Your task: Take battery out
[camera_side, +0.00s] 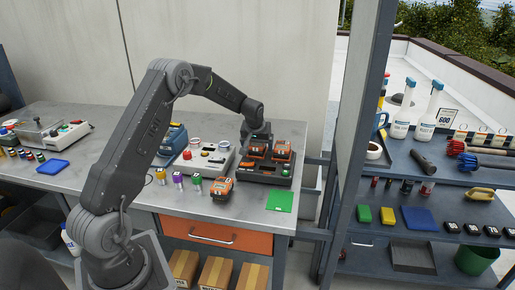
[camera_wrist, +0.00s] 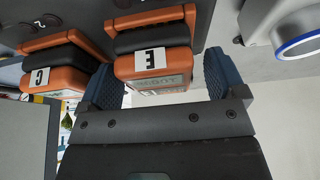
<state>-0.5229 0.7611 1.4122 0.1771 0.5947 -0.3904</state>
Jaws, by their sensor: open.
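Two orange and black batteries sit side by side in the dark charger (camera_side: 267,170) on the bench. One battery (camera_side: 256,150), labelled E in the wrist view (camera_wrist: 153,58), is at my gripper. The other battery (camera_side: 282,151), labelled C in the wrist view (camera_wrist: 50,65), is beside it. My gripper (camera_wrist: 155,80) is open, with one finger on each side of battery E; I cannot tell whether they touch it. In the side view my wrist hides part of battery E. A third orange battery (camera_side: 221,188) lies on the bench in front of the charger.
A white box with knobs (camera_side: 205,158) stands left of the charger. Several small coloured cylinders (camera_side: 178,181) stand in front of it. A green card (camera_side: 280,201) lies at the bench's front right. A blue device (camera_side: 173,140) is behind my arm. Shelves (camera_side: 425,210) stand at right.

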